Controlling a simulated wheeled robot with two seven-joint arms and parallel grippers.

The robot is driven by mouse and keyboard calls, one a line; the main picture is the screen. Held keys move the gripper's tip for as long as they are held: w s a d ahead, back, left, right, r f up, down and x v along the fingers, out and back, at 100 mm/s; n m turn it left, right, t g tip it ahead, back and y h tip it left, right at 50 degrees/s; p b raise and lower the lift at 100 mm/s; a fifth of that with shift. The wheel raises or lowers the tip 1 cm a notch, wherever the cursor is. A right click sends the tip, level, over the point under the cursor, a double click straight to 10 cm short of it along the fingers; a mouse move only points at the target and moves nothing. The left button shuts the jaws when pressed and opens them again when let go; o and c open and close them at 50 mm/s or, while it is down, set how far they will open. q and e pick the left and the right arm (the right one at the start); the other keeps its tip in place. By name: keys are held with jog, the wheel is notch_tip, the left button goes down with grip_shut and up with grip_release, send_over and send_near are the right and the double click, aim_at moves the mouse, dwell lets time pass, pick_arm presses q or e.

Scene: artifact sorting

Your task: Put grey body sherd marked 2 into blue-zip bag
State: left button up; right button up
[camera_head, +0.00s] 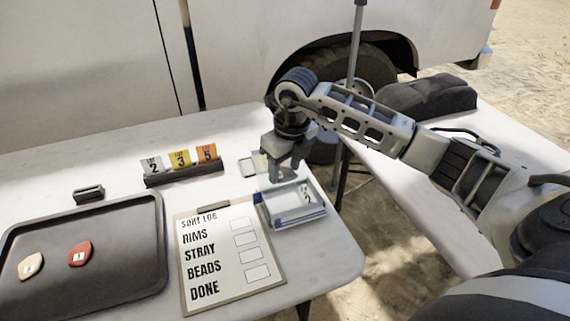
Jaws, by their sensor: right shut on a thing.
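My right gripper (284,172) points down above the blue-zip bag (292,214), near its far side. It is shut on a small grey thing that I take to be the grey body sherd; it hardly stands out from the grey fingers, and its mark 2 cannot be read. The blue-zip bag is a clear, open, box-like bag with blue along its near edge, at the right end of the table. Dark marks show inside its right part, too small to tell. My left gripper is not in view.
A dark tray (120,247) at left holds a beige sherd (32,264) and a red sherd (79,253). A clipboard (208,290) lies beside the bag. Numbered cards stand in a dark holder (184,175).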

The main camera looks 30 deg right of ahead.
aim_at(284, 203)
jog(key=shift+f+b, duration=0.9)
jog(key=shift+f, duration=0.2)
notch_tip(284, 203, down, 3)
jog(key=b, duration=0.2)
jog(key=shift+f+b, duration=0.2)
jog(key=shift+b, duration=0.1)
jog(key=shift+f+b, duration=0.75)
jog(key=shift+f, duration=0.2)
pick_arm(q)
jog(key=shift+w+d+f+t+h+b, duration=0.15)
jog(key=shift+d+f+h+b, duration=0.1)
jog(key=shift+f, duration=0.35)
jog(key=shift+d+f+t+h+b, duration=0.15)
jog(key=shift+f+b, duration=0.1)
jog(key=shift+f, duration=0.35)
pick_arm(e)
jog(key=shift+f, duration=0.75)
jog(key=o, duration=0.6)
